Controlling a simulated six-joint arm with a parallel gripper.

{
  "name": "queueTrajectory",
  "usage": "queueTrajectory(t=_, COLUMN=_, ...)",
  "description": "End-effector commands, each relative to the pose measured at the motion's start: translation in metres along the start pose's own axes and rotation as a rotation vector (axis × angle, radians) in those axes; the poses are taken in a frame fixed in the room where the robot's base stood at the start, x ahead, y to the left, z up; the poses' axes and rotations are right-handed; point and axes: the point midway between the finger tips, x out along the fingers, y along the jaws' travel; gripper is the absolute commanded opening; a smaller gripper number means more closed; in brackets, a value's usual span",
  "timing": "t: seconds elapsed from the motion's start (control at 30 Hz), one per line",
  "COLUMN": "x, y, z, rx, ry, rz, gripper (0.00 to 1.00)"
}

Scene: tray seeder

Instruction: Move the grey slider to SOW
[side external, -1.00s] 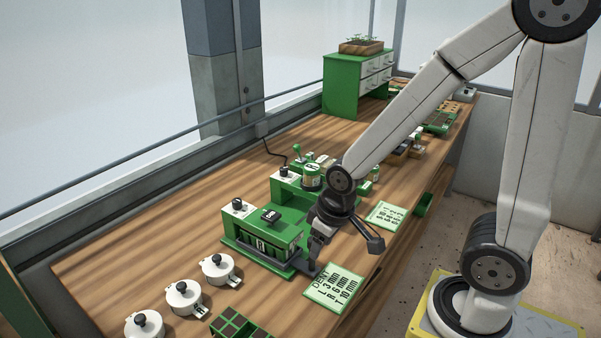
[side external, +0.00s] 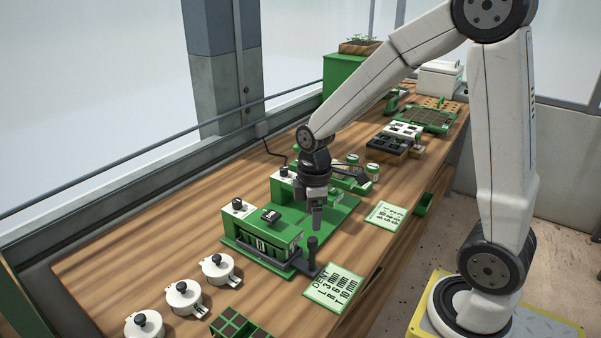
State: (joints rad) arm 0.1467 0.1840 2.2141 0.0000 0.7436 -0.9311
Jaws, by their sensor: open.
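The green seeder (side external: 287,228) stands on the bench, with a dial on its white top plate at the left. A dark grey bar along its front ends at the right in an upright grey knob (side external: 313,245), which looks like the grey slider. No SOW mark is legible in this view. My gripper (side external: 317,226) points down just above and behind the knob. It is open and empty, its fingers nearly in line with the camera. It looks apart from the knob. My gripper and wrist hide part of the green base behind the seeder.
A green-edged card (side external: 335,288) lies right of the knob, and a second card (side external: 386,215) lies farther back. Several white lidded pots (side external: 183,297) stand at the front left. A green cell tray (side external: 238,326) is at the bottom edge. Small jars (side external: 373,172) stand behind my gripper.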

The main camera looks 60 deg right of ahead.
Motion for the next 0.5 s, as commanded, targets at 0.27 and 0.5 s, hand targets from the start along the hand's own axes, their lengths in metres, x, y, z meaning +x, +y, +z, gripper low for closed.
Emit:
queueTrajectory(t=0.27, x=0.002, y=0.000, z=0.000, rx=-0.003, ry=-0.001, rz=-0.001, gripper=0.71)
queueTrajectory(t=0.5, x=0.017, y=0.000, z=0.000, rx=-0.002, ry=-0.002, rz=-0.003, gripper=0.71)
